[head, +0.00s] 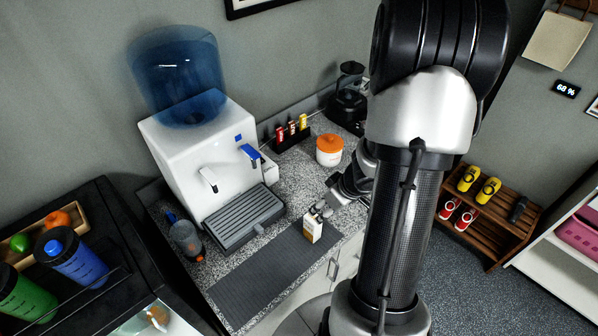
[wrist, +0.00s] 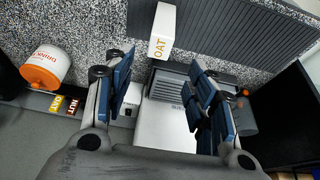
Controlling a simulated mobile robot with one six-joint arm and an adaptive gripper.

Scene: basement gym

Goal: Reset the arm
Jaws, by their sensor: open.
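My gripper (head: 324,208) is low over the counter, just behind a small white oat carton (head: 313,227). In the wrist view my gripper (wrist: 162,62) is open, with its two blue-padded fingers wide apart and nothing between the pads. The carton (wrist: 164,28), marked OAT, stands upright just beyond the fingertips, at the edge of the dark ribbed mat (head: 258,272). Clear gaps show on both sides of it. My arm's large links cover the middle right of the head view and hide part of the counter.
A white water dispenser (head: 196,150) with a drip tray (head: 240,218) stands left of the gripper. A bottle (head: 186,240) is beside it. Behind are a bar rack (head: 292,135), an orange-lidded tub (head: 329,150) and a blender (head: 347,98). The mat's left part is clear.

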